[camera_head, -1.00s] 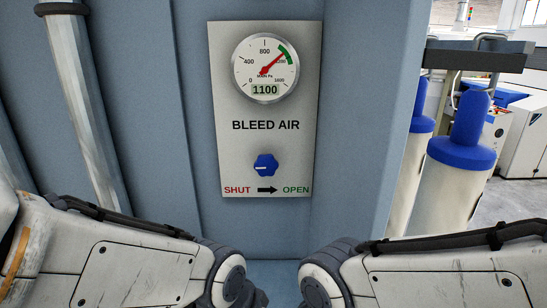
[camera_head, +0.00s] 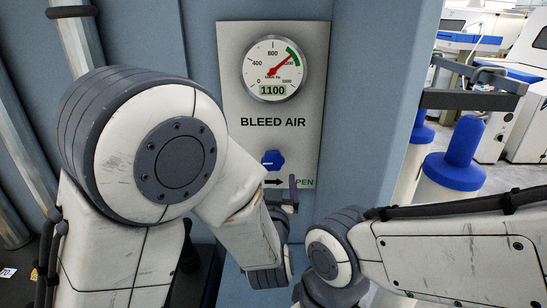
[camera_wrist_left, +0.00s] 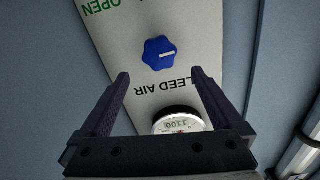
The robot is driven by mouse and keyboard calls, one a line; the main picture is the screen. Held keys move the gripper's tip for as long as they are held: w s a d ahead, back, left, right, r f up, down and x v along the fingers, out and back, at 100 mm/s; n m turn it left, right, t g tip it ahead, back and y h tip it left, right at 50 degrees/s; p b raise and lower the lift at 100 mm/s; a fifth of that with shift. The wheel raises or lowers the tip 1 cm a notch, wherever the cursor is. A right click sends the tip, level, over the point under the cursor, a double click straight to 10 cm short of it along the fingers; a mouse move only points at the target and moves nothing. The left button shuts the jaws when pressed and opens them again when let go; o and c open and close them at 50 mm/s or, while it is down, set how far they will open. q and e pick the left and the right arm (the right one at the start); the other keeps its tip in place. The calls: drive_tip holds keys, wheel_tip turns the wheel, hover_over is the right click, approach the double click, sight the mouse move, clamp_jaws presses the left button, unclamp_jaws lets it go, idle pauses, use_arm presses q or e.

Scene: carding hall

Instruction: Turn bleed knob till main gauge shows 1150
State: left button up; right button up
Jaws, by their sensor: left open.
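The blue bleed knob (camera_head: 272,160) sits on the pale BLEED AIR panel (camera_head: 233,95), its white mark pointing left. In the left wrist view, which is upside down, the knob (camera_wrist_left: 160,53) lies just beyond and between my fingertips, apart from them. The round main gauge (camera_head: 273,68) reads 1100, its red needle by the green band. My left gripper (camera_head: 282,192) is open and empty below the knob; its arm hides part of it and the SHUT label. Its two dark fingers (camera_wrist_left: 160,76) stand apart in the wrist view. My right gripper is out of view.
Blue-grey walls flank the panel. A pale pipe (camera_head: 78,42) runs at the upper left. White cylinders with blue tops (camera_head: 457,157) and a dark bar (camera_head: 469,99) stand at the right. My right forearm occupies the lower right.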

sight(272, 162)
use_arm(q)
drive_tip(key=w+p, duration=0.3)
drive_tip(key=w, duration=0.5)
drive_tip(key=shift+w+r+p, duration=0.1)
drive_tip(key=shift+w+p, duration=0.1)
drive_tip(key=shift+p, duration=0.1)
drive_tip(key=shift+w, duration=0.3)
drive_tip(key=c, duration=1.3)
drive_tip(key=n+b, duration=0.2)
drive_tip(key=b, duration=0.2)
drive_tip(key=n+b, duration=0.2)
drive_tip(key=b, duration=0.2)
drive_tip(key=shift+a+f, duration=0.1)
drive_tip(key=shift+f, duration=0.25)
drive_tip(key=shift+r+n+b, duration=0.15)
drive_tip(key=shift+n+b, duration=0.35)
drive_tip(key=shift+b, duration=0.05)
drive_tip(key=shift+r, duration=0.1)
